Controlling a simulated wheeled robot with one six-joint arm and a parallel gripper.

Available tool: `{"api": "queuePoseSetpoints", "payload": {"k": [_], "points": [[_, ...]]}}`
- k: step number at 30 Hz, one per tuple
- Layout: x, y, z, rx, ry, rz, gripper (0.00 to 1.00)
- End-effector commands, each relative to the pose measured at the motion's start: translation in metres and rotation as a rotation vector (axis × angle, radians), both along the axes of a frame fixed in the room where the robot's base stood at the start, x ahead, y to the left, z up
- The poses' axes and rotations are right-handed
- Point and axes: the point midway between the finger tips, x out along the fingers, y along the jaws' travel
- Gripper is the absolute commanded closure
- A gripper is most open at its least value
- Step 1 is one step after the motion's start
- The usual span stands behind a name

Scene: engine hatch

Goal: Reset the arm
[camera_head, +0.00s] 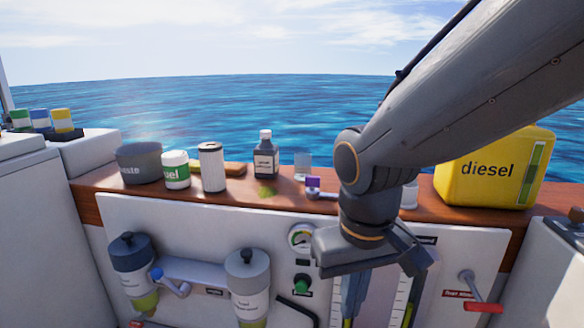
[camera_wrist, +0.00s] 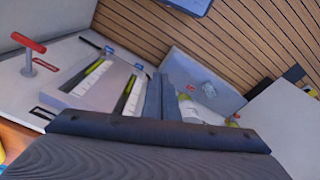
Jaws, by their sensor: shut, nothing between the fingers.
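My arm comes in from the upper right of the head view and bends down at the elbow in front of the wooden shelf. My gripper (camera_head: 352,305) hangs below the shelf edge, in front of the white panel (camera_head: 210,222) and its gauge strips. In the wrist view my gripper (camera_wrist: 163,82) shows as two dark fingers close together, shut with nothing held. My arm hides part of the shelf and panel behind it.
The wooden shelf (camera_head: 100,187) bears a filter (camera_head: 212,167), a dark bottle (camera_head: 265,158) and a yellow diesel can (camera_head: 490,170). Two filter housings, one a grey-capped housing (camera_head: 247,285), project from the panel. A red-handled lever (camera_head: 480,305) is right of my gripper.

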Motion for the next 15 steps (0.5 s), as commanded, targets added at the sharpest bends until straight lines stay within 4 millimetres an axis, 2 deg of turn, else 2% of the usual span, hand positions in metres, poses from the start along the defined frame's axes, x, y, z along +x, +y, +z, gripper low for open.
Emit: {"api": "queuePoseSetpoints", "payload": {"k": [3,6,15], "points": [[-0.026,0.011,-0.006,0.030,0.076,0.071,1.00],[-0.042,0.017,-0.006,0.053,0.123,0.114,1.00],[-0.038,0.001,0.019,0.042,0.117,0.055,1.00]]}}
